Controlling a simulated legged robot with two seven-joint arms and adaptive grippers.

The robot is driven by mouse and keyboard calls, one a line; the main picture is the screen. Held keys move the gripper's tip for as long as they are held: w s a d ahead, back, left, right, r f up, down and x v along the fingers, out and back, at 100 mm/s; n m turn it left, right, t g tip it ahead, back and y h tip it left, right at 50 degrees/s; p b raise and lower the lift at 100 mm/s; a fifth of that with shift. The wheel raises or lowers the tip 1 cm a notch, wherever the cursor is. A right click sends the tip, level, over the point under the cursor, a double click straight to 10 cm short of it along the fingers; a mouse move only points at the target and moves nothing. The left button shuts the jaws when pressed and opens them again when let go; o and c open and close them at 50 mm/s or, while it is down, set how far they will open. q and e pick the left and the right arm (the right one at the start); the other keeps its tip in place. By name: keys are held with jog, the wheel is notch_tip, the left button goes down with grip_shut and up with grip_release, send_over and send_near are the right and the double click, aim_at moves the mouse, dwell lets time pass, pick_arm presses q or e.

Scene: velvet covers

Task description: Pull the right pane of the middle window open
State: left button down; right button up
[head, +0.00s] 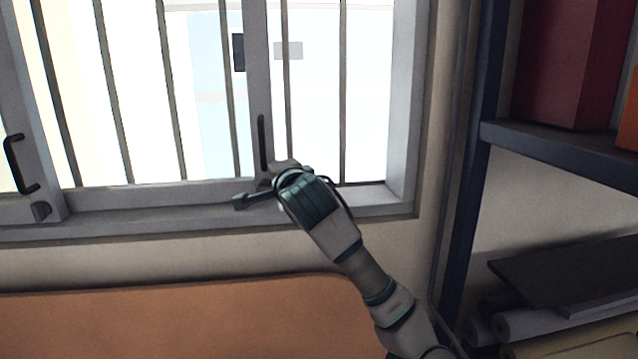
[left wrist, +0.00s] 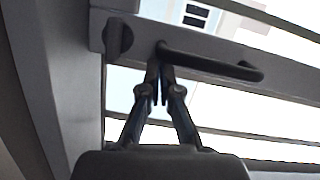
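The window pane's grey stile (head: 257,80) stands upright at the centre of the head view, with a black bar handle (head: 262,142) on it. One arm comes in from the lower right, and its gripper (head: 270,190) is at the handle's lower end, partly hidden by its wrist. The left wrist view matches this place: the same handle (left wrist: 215,62) lies across it, beside a round dark knob (left wrist: 117,38). There my left gripper (left wrist: 160,75) has its fingers nearly together, tips by the handle's near end. I cannot tell whether they touch it. My right gripper is not seen.
Another pane handle (head: 20,165) is at the far left. Several vertical bars stand behind the panes. The sill (head: 150,220) runs below, above an orange-brown board (head: 180,320). A dark blue shelf (head: 560,140) with a red box (head: 570,60) stands at the right.

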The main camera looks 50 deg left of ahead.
aim_at(222, 168)
pick_arm(q)
jog(key=s+a, duration=0.1)
jog(key=s, duration=0.1)
jog(key=s+a, duration=0.1)
jog(key=s, duration=0.1)
jog(key=s+a+b, duration=0.1)
jog(key=s, duration=0.1)
jog(key=s+a, duration=0.2)
jog(key=s, duration=0.1)
jog(key=shift+s+a+b, duration=0.15)
jog(key=shift+b, duration=0.15)
jog(key=shift+s+a+f, duration=0.1)
jog(key=shift+s+a, duration=0.15)
jog(key=shift+a, duration=0.05)
jog(key=shift+w+a+f, duration=0.1)
jog(key=shift+a, duration=0.15)
jog(key=shift+w, duration=0.15)
jog(key=shift+d, duration=0.25)
jog(key=shift+s+d+r, duration=0.25)
jog(key=shift+d+r, duration=0.1)
jog(key=shift+d, duration=0.2)
jog(key=shift+w, duration=0.15)
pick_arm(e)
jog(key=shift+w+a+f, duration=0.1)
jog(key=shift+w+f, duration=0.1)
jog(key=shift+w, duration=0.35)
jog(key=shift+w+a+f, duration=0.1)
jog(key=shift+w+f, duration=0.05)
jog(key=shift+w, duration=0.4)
